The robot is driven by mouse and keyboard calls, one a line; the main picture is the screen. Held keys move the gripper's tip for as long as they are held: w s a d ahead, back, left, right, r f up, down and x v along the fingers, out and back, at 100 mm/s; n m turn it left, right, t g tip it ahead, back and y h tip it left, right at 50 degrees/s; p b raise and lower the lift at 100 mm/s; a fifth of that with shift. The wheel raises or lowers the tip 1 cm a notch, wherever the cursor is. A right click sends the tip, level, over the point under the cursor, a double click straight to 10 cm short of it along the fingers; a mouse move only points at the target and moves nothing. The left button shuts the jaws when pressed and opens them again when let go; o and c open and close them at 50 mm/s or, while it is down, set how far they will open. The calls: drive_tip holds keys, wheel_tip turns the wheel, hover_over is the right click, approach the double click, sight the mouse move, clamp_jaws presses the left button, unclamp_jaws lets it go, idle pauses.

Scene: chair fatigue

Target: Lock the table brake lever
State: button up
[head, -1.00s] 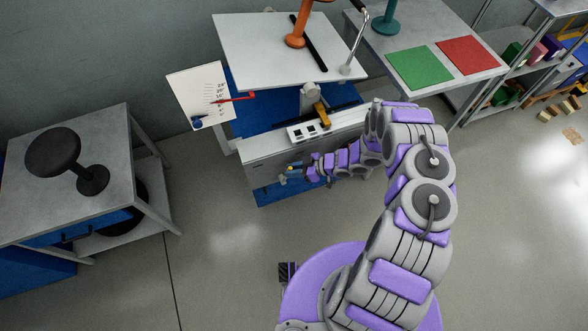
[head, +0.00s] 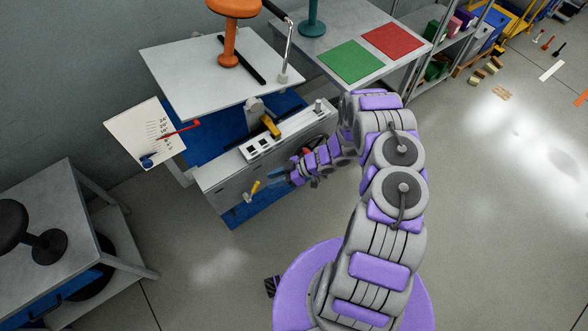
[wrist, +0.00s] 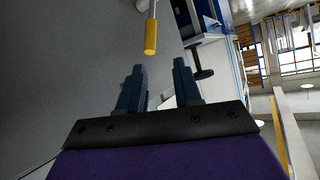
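A small lever with a yellow grip (head: 254,187) sticks out from the front of the grey machine base (head: 225,190). It also shows in the wrist view as a yellow grip (wrist: 150,38) on a thin metal rod. My gripper (head: 275,175) is just right of this lever, apart from it. In the wrist view my gripper (wrist: 158,75) is open and empty, with the yellow grip beyond the fingertips. A second, orange-yellow handle (head: 270,126) sits on the base below the tilted tabletop (head: 190,75). Neither handle carries a readable label.
An angle scale board (head: 145,135) with a red pointer (head: 178,131) stands left of the tabletop. An orange stool (head: 229,45) is on the tabletop. A side table with a black stool (head: 40,245) is at left.

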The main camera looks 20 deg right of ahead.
drive_tip(key=v, duration=0.8)
drive_tip(key=shift+d+r+p, duration=0.15)
drive_tip(key=shift+d+p, duration=0.1)
drive_tip(key=shift+p, duration=0.15)
drive_tip(key=shift+w, duration=0.1)
drive_tip(key=shift+d, duration=0.1)
